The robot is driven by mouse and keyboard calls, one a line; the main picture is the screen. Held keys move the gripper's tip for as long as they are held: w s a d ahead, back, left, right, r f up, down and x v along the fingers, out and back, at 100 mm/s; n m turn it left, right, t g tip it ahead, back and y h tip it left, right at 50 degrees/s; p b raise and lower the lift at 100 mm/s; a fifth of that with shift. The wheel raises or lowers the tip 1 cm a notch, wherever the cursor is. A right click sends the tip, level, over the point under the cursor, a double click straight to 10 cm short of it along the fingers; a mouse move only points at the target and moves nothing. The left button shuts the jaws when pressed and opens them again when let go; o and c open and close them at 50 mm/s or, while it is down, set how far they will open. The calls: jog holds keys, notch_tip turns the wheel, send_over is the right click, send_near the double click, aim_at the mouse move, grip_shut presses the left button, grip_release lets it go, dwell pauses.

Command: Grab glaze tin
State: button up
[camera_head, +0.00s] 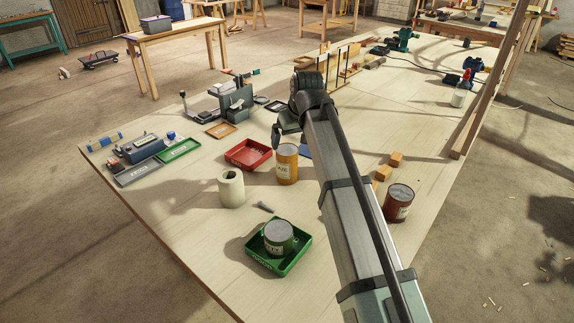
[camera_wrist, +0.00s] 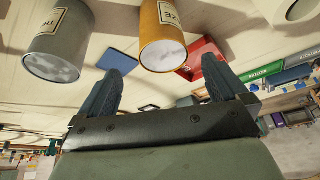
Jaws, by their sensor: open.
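The glaze tin is an orange-yellow tin (camera_head: 287,164) standing upright on the table, left of my forearm in the head view. In the wrist view the tin (camera_wrist: 163,38) appears upside down, beyond the fingertips, with "ZE" showing on its pale label. My gripper (camera_wrist: 163,72) is open, with nothing between its fingers and the tin apart from them. In the head view my gripper (camera_head: 289,136) is just behind the tin and partly hidden by my arm.
A red tray (camera_head: 248,154) and white roll (camera_head: 231,188) stand left of the tin. A grey-green tin (camera_wrist: 58,42) stands nearby in the wrist view. A green tin (camera_head: 279,236) sits in a green tray (camera_head: 262,262). A red-brown tin (camera_head: 398,203) and wooden blocks (camera_head: 396,159) lie right of my arm.

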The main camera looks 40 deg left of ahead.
aim_at(286, 157)
jog(key=shift+x, duration=5.25)
jog(key=shift+s, duration=0.15)
jog(key=c, duration=1.1)
jog(key=shift+c, duration=0.7)
jog(key=shift+a+r, duration=0.1)
jog(key=shift+r, duration=0.05)
